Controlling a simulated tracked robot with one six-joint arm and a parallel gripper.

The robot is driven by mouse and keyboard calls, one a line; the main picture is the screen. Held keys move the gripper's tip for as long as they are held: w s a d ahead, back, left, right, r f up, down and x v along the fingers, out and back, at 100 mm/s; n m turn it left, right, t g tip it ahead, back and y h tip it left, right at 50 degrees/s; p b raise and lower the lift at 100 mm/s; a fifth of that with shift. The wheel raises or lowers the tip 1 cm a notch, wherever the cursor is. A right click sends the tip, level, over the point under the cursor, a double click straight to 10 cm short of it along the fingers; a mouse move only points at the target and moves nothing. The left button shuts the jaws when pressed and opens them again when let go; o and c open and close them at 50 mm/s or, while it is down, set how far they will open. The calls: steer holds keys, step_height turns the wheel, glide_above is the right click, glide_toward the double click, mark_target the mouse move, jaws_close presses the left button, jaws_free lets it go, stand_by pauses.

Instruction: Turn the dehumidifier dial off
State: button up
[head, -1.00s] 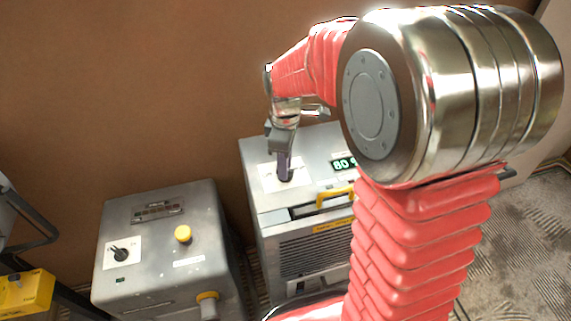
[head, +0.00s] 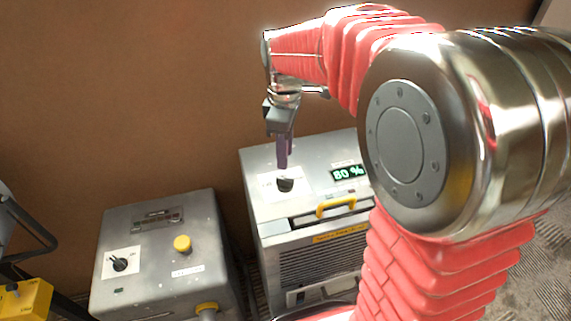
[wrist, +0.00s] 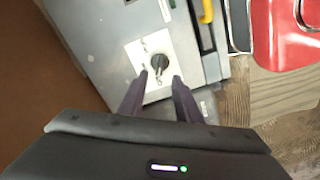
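The dehumidifier is a grey box (head: 262,158) with a green "80 %" display (head: 347,173) on its top. Its black dial (head: 285,184) sits on a white plate left of the display. In the wrist view the dial (wrist: 159,63) shows clearly, with marks on the plate around it too small to read. My gripper (head: 283,164) is just above the dial, pointing down, with clear space below the fingertips. In the wrist view my gripper (wrist: 157,78) has its two dark fingers apart with nothing between them. I cannot tell which mark the dial points to.
A second grey box (head: 165,225) to the left has its own black dial (head: 120,264) and a yellow button (head: 182,243). A yellow box (head: 25,300) stands at the far left. A brown wall rises behind.

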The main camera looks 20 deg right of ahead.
step_height(320, 180, up, 5)
steer(key=shift+r, duration=0.2)
stand_by(0.6)
steer(key=s+m+t, duration=0.5)
steer(key=s+m, duration=0.7)
steer(key=s, duration=0.6)
steer(key=shift+s+f+t, duration=0.3)
steer(key=shift+s, duration=0.1)
steer(key=shift+d, duration=0.1)
